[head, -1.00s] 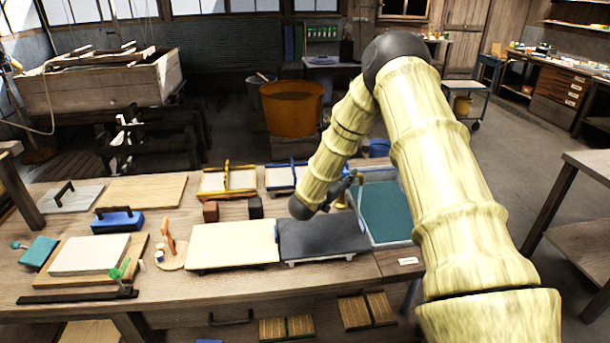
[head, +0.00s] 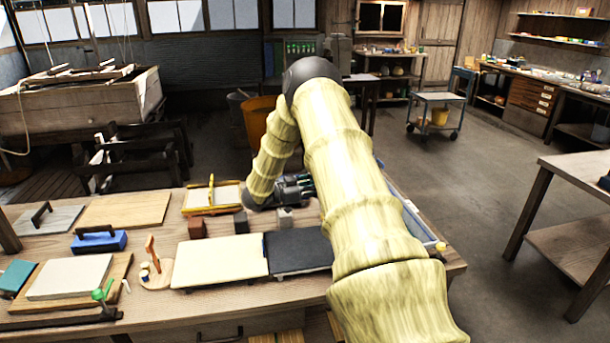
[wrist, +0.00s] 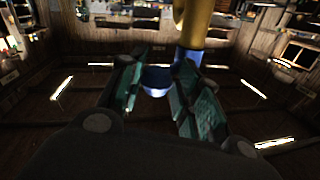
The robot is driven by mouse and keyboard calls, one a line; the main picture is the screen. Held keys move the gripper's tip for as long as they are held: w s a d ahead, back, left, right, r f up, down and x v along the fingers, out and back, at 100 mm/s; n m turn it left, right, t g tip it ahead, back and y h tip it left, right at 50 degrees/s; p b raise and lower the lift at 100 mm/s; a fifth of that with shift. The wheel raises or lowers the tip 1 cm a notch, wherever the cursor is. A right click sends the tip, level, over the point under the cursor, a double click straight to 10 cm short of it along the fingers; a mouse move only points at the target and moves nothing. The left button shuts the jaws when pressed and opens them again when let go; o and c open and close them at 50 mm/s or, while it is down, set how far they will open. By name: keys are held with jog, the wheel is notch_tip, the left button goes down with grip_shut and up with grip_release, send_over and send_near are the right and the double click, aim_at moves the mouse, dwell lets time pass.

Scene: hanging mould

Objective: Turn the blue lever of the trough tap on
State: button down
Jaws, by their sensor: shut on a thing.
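My gripper (head: 300,187) reaches over the back of the workbench, partly hidden by my arm in the head view. In the wrist view its two teal-padded fingers (wrist: 158,78) are shut on a small blue piece, which I take to be the blue lever (wrist: 157,82). Just beyond the right finger stands a brass-coloured post with a blue collar, seemingly the tap (wrist: 193,25). The head view hides the tap and lever, so I cannot tell the lever's angle.
A black slab (head: 298,250) and a cream slab (head: 218,262) lie in front of the gripper on the bench (head: 160,312). Small dark blocks (head: 241,223) stand behind them. An orange tub (head: 257,118) is beyond the bench. Floor at the right is open.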

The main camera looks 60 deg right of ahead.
jog(key=shift+s+d+f, duration=0.1)
jog(key=shift+s+d, duration=0.1)
jog(key=shift+s, duration=0.1)
jog(key=c, duration=1.4)
grip_release()
jog(key=shift+o, duration=1.3)
jog(key=shift+s+d, duration=0.15)
jog(key=shift+s, duration=0.15)
jog(key=shift+w+a, duration=0.2)
jog(key=shift+w, duration=0.3)
jog(key=shift+s+a, duration=0.1)
jog(key=shift+a, duration=0.05)
jog(key=shift+w+a, duration=0.3)
jog(key=shift+a, duration=0.05)
jog(key=v, duration=1.1)
